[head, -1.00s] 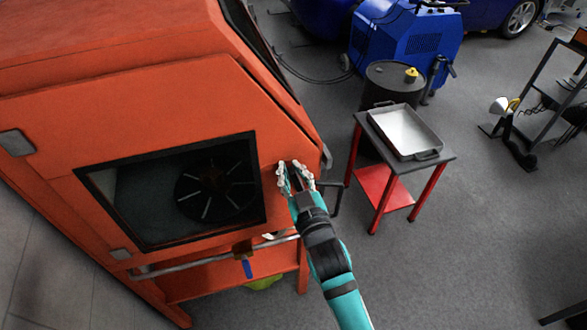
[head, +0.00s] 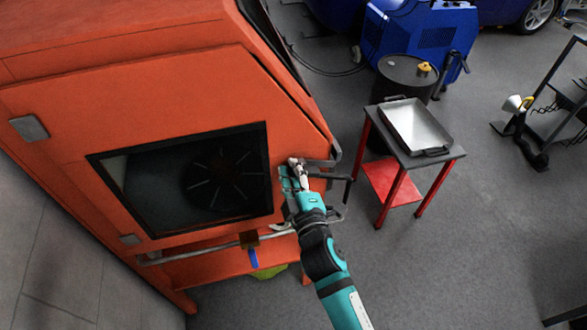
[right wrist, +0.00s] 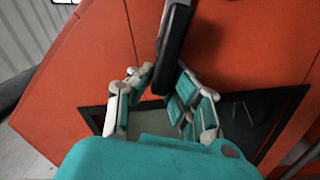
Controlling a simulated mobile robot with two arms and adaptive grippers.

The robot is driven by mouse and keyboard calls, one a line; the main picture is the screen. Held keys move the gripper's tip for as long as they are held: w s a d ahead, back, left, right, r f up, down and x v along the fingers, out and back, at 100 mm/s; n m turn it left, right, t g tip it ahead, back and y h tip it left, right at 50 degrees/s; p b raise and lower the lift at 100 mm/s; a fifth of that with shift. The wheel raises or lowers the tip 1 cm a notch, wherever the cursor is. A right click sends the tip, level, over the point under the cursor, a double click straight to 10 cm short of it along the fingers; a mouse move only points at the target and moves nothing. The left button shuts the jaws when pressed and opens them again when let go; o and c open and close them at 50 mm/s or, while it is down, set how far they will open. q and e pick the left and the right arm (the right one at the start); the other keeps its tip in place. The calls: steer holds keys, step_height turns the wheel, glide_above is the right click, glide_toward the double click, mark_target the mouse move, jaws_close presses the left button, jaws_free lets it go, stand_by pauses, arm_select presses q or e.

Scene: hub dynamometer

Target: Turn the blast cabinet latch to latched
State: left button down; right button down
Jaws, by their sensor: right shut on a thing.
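The orange blast cabinet (head: 130,80) fills the left of the head view, with a dark window in its front door. My right gripper (head: 297,166) is at the door's right edge, beside the window. In the right wrist view its fingers (right wrist: 163,82) are shut on the dark latch lever (right wrist: 176,35), one finger on each side of it. In the head view the latch lever (head: 322,163) shows only partly, as the gripper covers its near part. The exact angle of the latch is hard to tell. My left gripper is not in view.
A small red-legged table (head: 455,153) with a metal tray (head: 445,132) stands right of the cabinet. A dark drum (head: 405,72) and a blue machine (head: 422,35) are behind it. A rail (head: 215,248) runs below the window.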

steer(key=n, duration=0.4)
steer(key=shift+f+n+b, duration=0.3)
steer(key=shift+f+n, duration=0.1)
stand_by(0.4)
steer(key=c, duration=1.3)
jaws_free()
steer(key=shift+d+f, duration=0.1)
steer(key=v, duration=1.2)
